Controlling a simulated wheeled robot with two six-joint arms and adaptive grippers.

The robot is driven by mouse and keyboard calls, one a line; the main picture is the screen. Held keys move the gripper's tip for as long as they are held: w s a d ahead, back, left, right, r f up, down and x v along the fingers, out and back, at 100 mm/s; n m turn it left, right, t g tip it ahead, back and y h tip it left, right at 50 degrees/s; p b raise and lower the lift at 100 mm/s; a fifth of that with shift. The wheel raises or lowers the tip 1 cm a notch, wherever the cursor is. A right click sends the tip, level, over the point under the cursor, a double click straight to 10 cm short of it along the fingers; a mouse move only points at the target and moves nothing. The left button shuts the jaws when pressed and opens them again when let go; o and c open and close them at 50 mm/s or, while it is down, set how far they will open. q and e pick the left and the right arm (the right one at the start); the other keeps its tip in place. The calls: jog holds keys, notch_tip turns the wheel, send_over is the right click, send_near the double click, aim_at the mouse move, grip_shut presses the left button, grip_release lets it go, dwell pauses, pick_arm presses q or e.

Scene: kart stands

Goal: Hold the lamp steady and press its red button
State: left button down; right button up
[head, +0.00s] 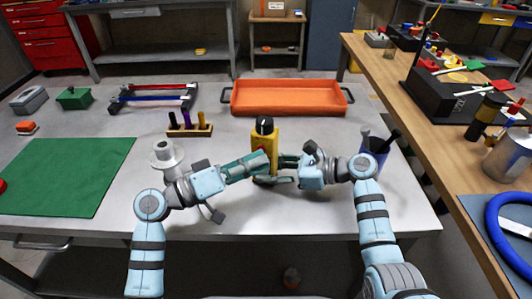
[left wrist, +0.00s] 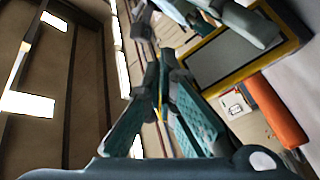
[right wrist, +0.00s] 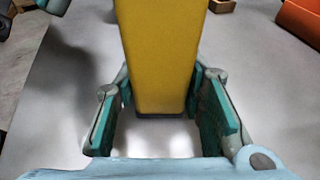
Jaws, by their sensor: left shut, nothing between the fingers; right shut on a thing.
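The yellow lamp (head: 262,135) with a black top stands upright on the grey table, in the middle of the head view. My right gripper (right wrist: 160,85) is shut on the lamp's lower body, with one finger on each side in the right wrist view. My left gripper (head: 264,160) is shut and empty, with its fingertips in front of the lamp. The left wrist view shows the lamp's grey panel and yellow border (left wrist: 232,50), beside the closed left fingers (left wrist: 162,58). I cannot make out the red button; whether the left fingertips touch the lamp is unclear.
An orange tray (head: 290,111) lies behind the lamp. A wooden rack (head: 190,130) with upright tools and a grey spool-like stand (head: 166,158) are to the left. A dark blue cup (head: 374,158) stands by my right wrist. A green mat (head: 65,175) covers the left side.

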pick_arm(q)
jog(key=shift+w, duration=0.15)
dwell(0.3)
jog(key=shift+s+a, duration=0.1)
jog(key=shift+s, duration=0.5)
jog(key=s, duration=0.2)
jog(key=s+a, duration=0.1)
jog(key=s, duration=0.2)
jog(key=shift+s+a, duration=0.35)
pick_arm(e)
jog(key=o, duration=1.2)
jog(key=shift+c, duration=0.2)
